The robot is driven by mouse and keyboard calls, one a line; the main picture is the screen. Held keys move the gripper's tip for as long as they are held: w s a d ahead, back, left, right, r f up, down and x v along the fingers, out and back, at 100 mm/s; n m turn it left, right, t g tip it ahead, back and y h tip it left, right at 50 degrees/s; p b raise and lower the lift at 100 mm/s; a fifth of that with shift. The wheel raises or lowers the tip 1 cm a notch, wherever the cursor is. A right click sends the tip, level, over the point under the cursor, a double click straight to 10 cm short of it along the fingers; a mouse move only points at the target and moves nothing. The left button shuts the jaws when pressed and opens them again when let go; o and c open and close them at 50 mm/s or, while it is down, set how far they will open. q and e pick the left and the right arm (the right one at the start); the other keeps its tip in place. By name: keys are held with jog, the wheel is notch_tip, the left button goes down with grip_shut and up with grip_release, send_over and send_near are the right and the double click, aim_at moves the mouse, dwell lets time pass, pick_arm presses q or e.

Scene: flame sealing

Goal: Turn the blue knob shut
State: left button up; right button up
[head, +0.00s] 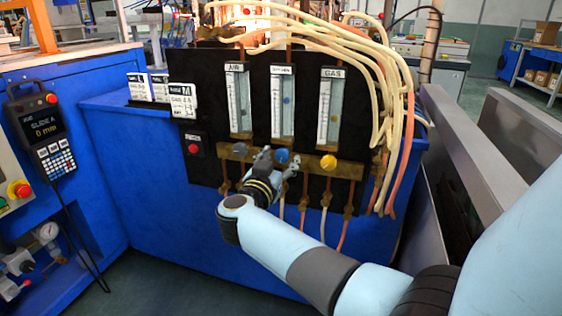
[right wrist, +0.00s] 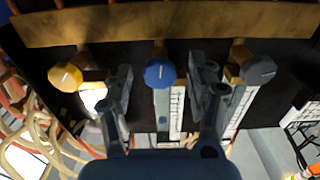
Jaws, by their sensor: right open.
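The blue knob (head: 282,156) sits on the brass strip below the middle flow tube of the black panel. In the right wrist view the blue knob (right wrist: 160,75) lies between the two fingers of my right gripper (right wrist: 163,88). The fingers are spread, one on each side, with visible gaps to the knob. In the head view my right gripper (head: 276,165) is in front of the panel at the knob, and partly covers the strip. My left gripper is not in view.
A grey knob (head: 240,150) and a yellow knob (head: 328,162) flank the blue one, just outside my fingers. Flow tubes labelled AIR (head: 238,100) and GAS (head: 330,108) stand above. Pale hoses (head: 400,110) hang at the panel's right. A pendant (head: 42,130) is at far left.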

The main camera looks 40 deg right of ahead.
jog(key=shift+r, duration=0.1)
jog(key=shift+c, duration=0.8)
jog(key=c, duration=1)
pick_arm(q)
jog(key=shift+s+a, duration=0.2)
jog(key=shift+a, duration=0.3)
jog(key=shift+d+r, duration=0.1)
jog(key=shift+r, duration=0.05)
